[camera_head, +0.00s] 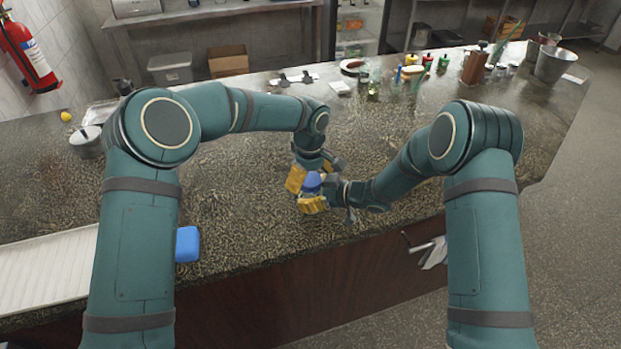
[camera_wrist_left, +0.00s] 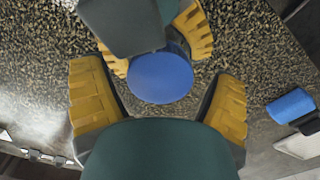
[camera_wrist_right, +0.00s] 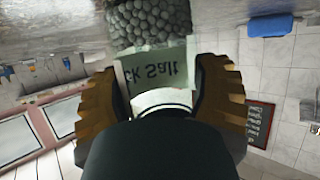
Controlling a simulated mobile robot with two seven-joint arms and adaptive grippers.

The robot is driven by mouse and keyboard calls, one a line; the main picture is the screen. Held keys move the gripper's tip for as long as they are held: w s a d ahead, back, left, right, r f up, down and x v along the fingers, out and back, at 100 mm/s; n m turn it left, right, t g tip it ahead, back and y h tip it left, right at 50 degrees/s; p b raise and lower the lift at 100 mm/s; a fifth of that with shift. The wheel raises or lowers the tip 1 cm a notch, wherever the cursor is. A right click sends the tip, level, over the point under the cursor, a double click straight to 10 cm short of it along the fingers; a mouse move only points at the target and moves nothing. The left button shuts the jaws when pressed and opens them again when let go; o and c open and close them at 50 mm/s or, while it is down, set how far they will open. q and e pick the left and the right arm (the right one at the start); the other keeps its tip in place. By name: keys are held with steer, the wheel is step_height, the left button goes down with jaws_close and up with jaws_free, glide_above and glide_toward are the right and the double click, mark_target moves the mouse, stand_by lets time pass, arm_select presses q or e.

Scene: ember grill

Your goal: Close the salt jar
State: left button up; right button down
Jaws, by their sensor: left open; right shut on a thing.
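The salt jar (camera_wrist_right: 155,70) shows in the right wrist view, upside down in that picture, with a pale label reading "ck Salt" and grey grains inside. My right gripper (camera_head: 312,205) is shut on it, one yellow finger on each side. A round blue lid (camera_wrist_left: 160,77) is at the jar's top; it also shows in the head view (camera_head: 312,182). I cannot tell whether it is seated. My left gripper (camera_wrist_left: 158,103) is open above the lid, its fingers apart on both sides and not touching it. My grippers hide most of the jar in the head view.
A blue block (camera_head: 187,244) lies near the counter's front edge at left, beside a white ribbed tray (camera_head: 45,265). A metal pot (camera_head: 86,141) stands far left. Bottles and small items crowd the back right. The counter (camera_head: 240,205) around the grippers is clear.

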arm_select(q)
steer(key=shift+r, duration=2.3)
steer(key=shift+o, duration=1.1)
step_height(320, 180, up, 12)
steer(key=shift+a, duration=0.1)
arm_select(e)
jaws_free()
steer(key=v, duration=1.2)
